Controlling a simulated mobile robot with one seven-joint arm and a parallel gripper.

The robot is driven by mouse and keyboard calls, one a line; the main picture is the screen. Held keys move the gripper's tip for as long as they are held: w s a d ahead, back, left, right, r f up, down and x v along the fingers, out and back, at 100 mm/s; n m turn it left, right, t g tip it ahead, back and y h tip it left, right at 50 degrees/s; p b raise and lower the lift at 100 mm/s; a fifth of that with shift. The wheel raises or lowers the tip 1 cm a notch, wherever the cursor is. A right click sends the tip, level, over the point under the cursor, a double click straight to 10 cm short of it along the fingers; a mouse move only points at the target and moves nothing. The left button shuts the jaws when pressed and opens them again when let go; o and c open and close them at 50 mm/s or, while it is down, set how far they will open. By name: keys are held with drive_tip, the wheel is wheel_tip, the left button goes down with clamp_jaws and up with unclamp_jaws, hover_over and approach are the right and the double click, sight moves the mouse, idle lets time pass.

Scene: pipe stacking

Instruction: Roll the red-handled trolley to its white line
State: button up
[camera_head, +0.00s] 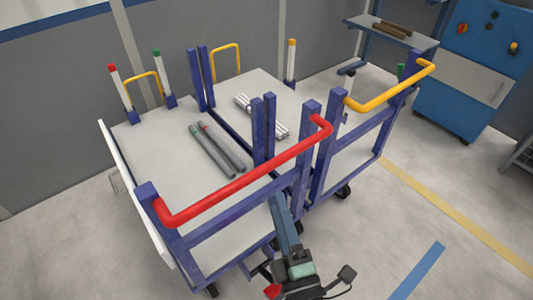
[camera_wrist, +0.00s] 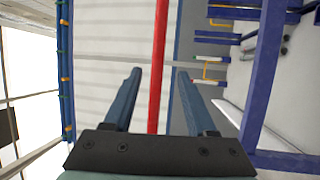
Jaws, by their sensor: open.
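The red-handled trolley (camera_head: 145,160) is a flat grey deck on a dark blue frame, with a red handle (camera_head: 245,175) along its near side. Two grey pipes (camera_head: 215,152) lie on its deck. My gripper (camera_head: 279,198) is at the near side of the trolley, just below the handle, with its fingers pointing up towards it. In the wrist view my gripper (camera_wrist: 158,72) is open, and the red handle (camera_wrist: 161,35) runs between its two fingers without visible contact. I cannot tell how deep the bar sits between them. No white line shows on the floor.
A yellow-handled trolley (camera_head: 345,150) with light pipes stands close against the right side. A blue cabinet (camera_head: 475,75) and a shelf (camera_head: 390,33) are at the back right. A yellow line (camera_head: 450,212) and a blue strip (camera_head: 420,270) mark open floor at right.

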drive_tip(key=x, duration=1.2)
drive_tip(key=shift+w+r, duration=0.25)
drive_tip(key=shift+w, duration=0.05)
drive_tip(key=shift+a, duration=0.15)
drive_tip(key=shift+c, duration=0.4)
clamp_jaws()
idle(0.3)
